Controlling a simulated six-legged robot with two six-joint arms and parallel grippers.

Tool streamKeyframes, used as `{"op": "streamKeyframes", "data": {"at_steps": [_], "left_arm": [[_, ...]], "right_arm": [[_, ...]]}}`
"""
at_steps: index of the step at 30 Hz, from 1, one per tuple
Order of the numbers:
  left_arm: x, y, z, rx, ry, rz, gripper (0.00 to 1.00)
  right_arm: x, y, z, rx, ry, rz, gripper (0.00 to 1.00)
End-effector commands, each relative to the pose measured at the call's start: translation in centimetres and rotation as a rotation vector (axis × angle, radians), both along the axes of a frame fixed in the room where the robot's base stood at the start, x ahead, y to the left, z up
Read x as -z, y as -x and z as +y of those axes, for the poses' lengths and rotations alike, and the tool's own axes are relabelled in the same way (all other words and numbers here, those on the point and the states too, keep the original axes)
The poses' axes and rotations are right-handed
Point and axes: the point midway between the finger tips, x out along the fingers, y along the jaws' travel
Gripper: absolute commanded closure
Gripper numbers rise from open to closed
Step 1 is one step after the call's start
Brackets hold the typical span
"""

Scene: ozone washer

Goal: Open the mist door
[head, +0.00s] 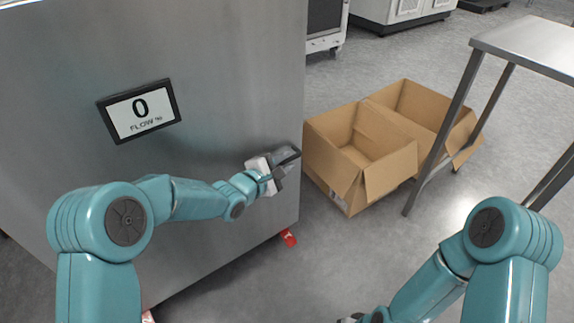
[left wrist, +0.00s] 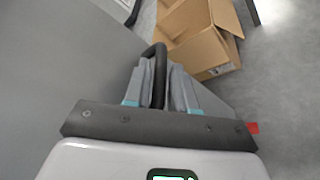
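A large grey steel cabinet face (head: 215,75) fills the left of the head view; I take it to be the mist door, and no gap shows along it. A black bar handle (head: 289,157) sits near its right edge. My left gripper (head: 279,165) is at this handle. In the left wrist view the black handle (left wrist: 158,72) passes between the two grey fingers of my left gripper (left wrist: 160,85), which are close together on it. Of my right gripper (head: 349,320) only a dark sliver shows at the bottom edge; its fingers are cut off.
A black-framed display (head: 140,111) on the cabinet reads 0 FLOW %. Two open cardboard boxes (head: 345,150) stand on the floor just right of the cabinet. A steel table (head: 530,42) stands farther right. A red foot (head: 288,237) shows below the cabinet.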

Motion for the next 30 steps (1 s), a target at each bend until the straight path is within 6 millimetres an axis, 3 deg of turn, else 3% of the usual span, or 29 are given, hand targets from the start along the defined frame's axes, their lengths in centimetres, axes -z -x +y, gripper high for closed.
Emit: {"op": "streamKeyframes", "data": {"at_steps": [6, 14, 17, 30], "left_arm": [[0.34, -1.31, -0.95, -0.001, 0.0, -0.001, 0.75], [0.31, -1.38, -0.98, 0.0, 0.0, 0.0, 0.75], [0.31, -1.37, -0.98, 0.0, 0.0, 0.0, 1.0], [0.22, -1.15, -0.76, 0.004, 0.0, 0.0, 1.0]], "right_arm": [[0.59, -0.4, -0.07, 0.001, 0.002, -0.013, 1.0], [0.55, -0.43, -0.08, 0.001, 0.003, -0.015, 1.0], [0.55, -0.42, -0.08, 0.001, 0.002, -0.014, 1.0], [0.08, -0.18, -0.03, 0.0, 0.001, -0.006, 1.0]]}}
